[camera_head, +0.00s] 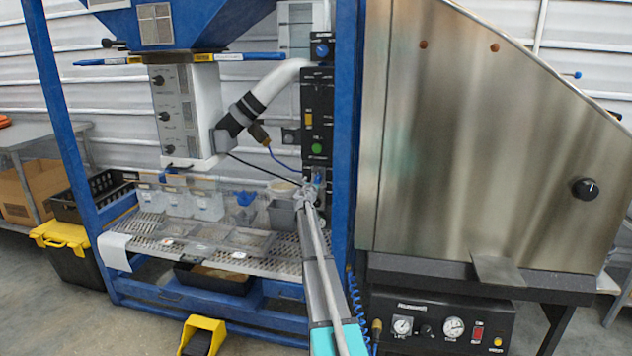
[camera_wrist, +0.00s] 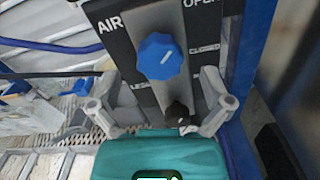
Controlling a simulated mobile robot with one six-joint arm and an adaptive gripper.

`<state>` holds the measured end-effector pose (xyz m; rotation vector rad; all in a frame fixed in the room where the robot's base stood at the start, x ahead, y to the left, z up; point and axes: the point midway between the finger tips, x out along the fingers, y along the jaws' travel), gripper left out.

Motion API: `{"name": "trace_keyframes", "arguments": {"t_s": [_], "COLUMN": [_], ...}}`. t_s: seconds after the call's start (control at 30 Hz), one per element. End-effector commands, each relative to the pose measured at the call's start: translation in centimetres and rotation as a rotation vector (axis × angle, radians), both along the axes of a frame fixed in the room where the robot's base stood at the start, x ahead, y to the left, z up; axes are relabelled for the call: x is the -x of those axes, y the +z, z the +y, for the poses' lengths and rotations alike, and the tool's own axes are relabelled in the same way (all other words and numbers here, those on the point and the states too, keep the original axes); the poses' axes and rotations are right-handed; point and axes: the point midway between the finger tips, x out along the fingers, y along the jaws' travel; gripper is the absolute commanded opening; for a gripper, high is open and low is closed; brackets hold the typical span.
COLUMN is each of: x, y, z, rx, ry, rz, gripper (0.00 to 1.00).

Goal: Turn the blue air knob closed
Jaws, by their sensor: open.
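The blue air knob (camera_wrist: 160,57) is on a metal strip of a dark panel in the wrist view. A small white mark shows on its face. "AIR" is to its left, "OPEN" at the upper right and "CLOSED" to its right. My gripper (camera_wrist: 156,106) is open, its two fingers spread wide below the knob and apart from it. In the head view, my gripper (camera_head: 306,193) is at the bottom of the black control panel (camera_head: 317,108). There the air knob is too small and partly covered to make out clearly.
A dark knob (camera_wrist: 177,113) is lower on the strip, between my fingers. A blue frame post (camera_wrist: 254,50) stands close at the right. At the left are a perforated shelf (camera_head: 285,258) and clear bins. A steel cabinet (camera_head: 480,150) stands right of the post.

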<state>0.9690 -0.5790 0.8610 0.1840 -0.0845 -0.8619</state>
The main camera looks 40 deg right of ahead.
Motion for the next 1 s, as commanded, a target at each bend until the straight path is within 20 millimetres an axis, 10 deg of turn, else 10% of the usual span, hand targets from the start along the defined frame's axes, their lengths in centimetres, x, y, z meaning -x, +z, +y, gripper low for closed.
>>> {"name": "trace_keyframes", "arguments": {"t_s": [0.67, 1.0], "x": [-1.7, -1.7], "y": [0.0, 0.0], "z": [-2.1, -2.1], "rx": [0.000, 0.000], "ry": [-0.001, -0.001], "rz": [0.000, 0.000], "gripper": [0.97, 0.34]}}
